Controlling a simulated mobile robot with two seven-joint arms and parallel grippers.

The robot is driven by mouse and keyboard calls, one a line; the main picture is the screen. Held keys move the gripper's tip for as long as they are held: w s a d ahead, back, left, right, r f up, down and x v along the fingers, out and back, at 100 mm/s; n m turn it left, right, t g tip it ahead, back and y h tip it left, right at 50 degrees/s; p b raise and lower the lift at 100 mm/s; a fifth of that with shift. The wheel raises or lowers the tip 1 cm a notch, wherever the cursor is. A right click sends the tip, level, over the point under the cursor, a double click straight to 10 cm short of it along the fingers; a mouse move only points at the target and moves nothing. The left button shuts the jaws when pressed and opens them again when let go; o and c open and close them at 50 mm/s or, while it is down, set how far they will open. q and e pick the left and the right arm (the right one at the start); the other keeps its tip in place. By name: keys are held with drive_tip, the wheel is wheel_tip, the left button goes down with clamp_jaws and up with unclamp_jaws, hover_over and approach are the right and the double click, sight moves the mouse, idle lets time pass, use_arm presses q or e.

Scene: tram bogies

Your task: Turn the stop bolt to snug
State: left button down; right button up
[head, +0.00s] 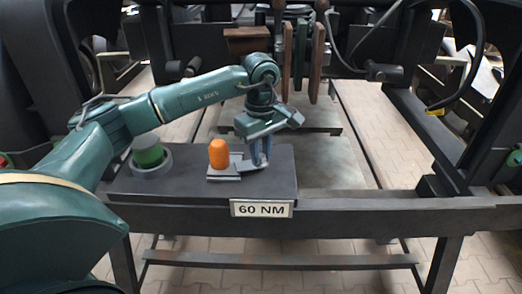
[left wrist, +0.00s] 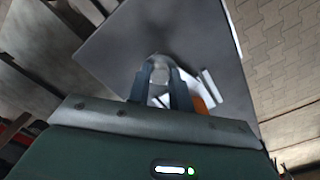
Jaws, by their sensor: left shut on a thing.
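My left gripper (head: 261,158) reaches down onto the dark bench block from above, just right of the orange knob. In the left wrist view its two fingers (left wrist: 160,88) are shut on a small rounded grey metal piece, which looks like the stop bolt (left wrist: 159,72). In the head view the fingers largely hide the bolt, and I cannot tell how far it is turned. My right gripper is not in view.
The upright orange knob (head: 219,154) on its metal plate stands close beside my left fingers. A green cylinder (head: 148,152) sits in a grey ring further left. A "60 NM" sign (head: 262,208) is on the bench's front edge. Brown plates (head: 301,60) stand behind.

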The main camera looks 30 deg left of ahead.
sight(261, 154)
use_arm(q)
drive_tip(key=shift+r, duration=0.1)
drive_tip(key=c, duration=1.3)
unclamp_jaws()
drive_tip(key=shift+o, duration=0.2)
wheel_tip(261, 154, up, 13)
drive_tip(key=shift+p, duration=0.3)
